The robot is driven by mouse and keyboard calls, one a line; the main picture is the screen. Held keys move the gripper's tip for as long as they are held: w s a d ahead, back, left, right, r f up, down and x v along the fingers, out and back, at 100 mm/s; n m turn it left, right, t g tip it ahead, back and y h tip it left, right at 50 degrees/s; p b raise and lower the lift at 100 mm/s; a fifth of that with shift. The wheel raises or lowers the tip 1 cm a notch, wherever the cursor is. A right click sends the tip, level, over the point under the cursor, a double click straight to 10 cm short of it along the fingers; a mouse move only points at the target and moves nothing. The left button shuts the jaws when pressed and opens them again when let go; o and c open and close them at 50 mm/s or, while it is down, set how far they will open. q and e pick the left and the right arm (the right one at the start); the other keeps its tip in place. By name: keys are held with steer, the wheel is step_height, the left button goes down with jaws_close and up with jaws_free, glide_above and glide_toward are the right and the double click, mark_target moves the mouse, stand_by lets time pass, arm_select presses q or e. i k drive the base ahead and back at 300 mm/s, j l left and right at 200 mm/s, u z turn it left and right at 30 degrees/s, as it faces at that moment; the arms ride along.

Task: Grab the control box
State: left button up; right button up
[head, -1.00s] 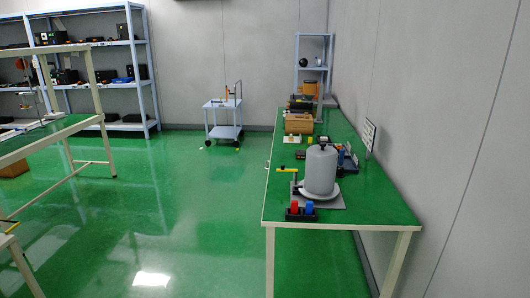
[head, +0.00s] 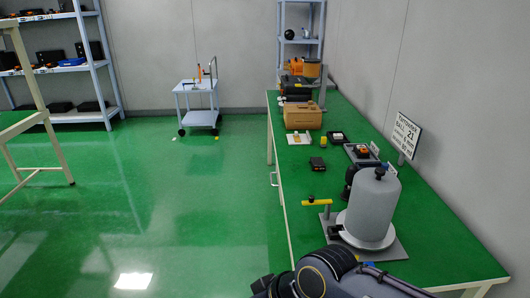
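No label in the head view tells which thing is the control box. A small dark box with a reddish mark (head: 317,164) lies on the green-topped table (head: 286,212) on the right, in front of the brown box. A dark flat unit with a red part (head: 361,153) lies farther right, by the wall sign. One of my arms crosses the bottom edge, below and in front of these things, apart from them. It seems to be the right one. No gripper fingers show at its end. My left gripper is out of the picture.
A grey cylinder on a round base (head: 369,208) stands at the table's near end, beside a yellow-handled lever (head: 317,203). A brown box (head: 303,117) is farther back. A wheeled cart (head: 198,106) stands at the back wall.

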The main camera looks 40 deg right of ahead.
mark_target(317, 163)
steer(key=i+z, duration=0.2)
steer(key=i, duration=0.35)
steer(key=i+j+z, duration=0.1)
steer(key=i+z, duration=0.15)
steer(key=i, duration=0.3)
steer(key=i+j+z, duration=0.2)
steer(key=i, duration=0.4)
steer(key=i+l+z, duration=0.1)
steer(key=i+z, duration=0.2)
steer(key=z, duration=0.15)
steer(key=i+z, duration=0.25)
steer(key=z, duration=0.25)
steer(key=i+j+z, duration=0.1)
steer(key=i+z, duration=0.2)
steer(key=z, duration=0.15)
steer(key=i+j+z, duration=0.2)
steer(key=z, duration=0.25)
steer(key=i+j+z, duration=0.3)
steer(key=z, duration=0.15)
